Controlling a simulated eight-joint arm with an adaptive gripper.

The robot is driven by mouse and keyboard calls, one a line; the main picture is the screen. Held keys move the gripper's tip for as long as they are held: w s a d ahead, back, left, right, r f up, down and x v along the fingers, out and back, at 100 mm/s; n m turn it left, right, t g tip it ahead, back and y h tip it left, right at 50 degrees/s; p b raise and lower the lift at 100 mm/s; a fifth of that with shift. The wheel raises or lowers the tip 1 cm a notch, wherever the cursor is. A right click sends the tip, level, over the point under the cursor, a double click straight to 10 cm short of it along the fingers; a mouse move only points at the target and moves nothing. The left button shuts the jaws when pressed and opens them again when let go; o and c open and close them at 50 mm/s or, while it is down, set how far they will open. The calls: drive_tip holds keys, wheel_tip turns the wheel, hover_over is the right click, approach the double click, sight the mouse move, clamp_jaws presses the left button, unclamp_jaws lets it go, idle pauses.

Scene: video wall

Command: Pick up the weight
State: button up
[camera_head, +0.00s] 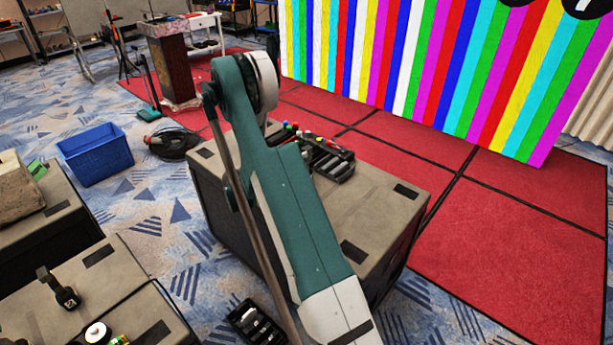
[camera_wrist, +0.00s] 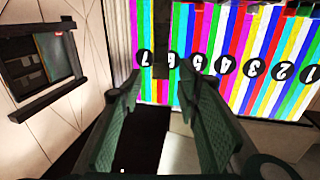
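My gripper (camera_wrist: 158,82) shows in the wrist view with its two green ridged fingers spread apart. Nothing is held between them, and the striped wall and a dark patch show through the gap. In the head view my green and white arm crosses the middle of the picture, and I cannot make out the gripper there. I cannot pick out the weight with certainty in either view. A black tray of small mixed items (camera_head: 334,165) sits on a large grey-topped case (camera_head: 380,205), partly behind my arm.
A striped video wall (camera_head: 400,60) stands behind red floor mats (camera_head: 520,240). A blue basket (camera_head: 95,155) is on the carpet at left. Another black tray (camera_head: 255,325) is low, beside my arm.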

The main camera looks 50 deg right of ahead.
sight(302, 150)
drive_tip(key=shift+d, duration=0.1)
drive_tip(key=shift+b+x, duration=0.5)
drive_tip(key=shift+x, duration=2)
drive_tip(key=shift+c, duration=0.5)
clamp_jaws()
